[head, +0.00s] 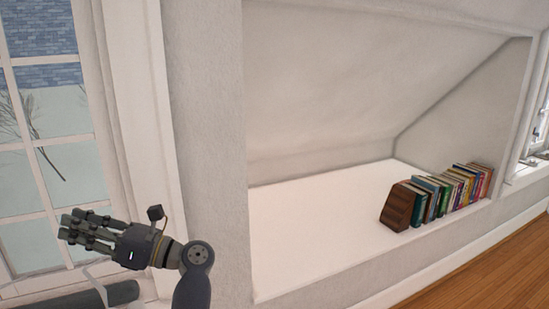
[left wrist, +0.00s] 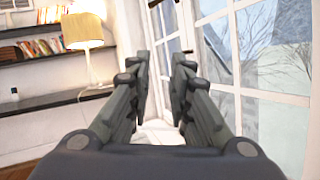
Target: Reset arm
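My left gripper (head: 75,229) is raised in front of the window at the left of the head view, with its fingers pointing left. In the left wrist view its two dark fingers (left wrist: 162,68) stand apart with a clear gap and nothing between them. The left gripper is open and empty. My left forearm runs down from it to the bottom edge of the head view. My right gripper shows in neither view.
A tall paned window (head: 45,110) is close behind the left gripper. A white alcove ledge (head: 300,225) holds a row of books (head: 455,190) with a wooden bookend (head: 398,208). The left wrist view shows a lit lamp (left wrist: 84,32) and dark shelves (left wrist: 35,103).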

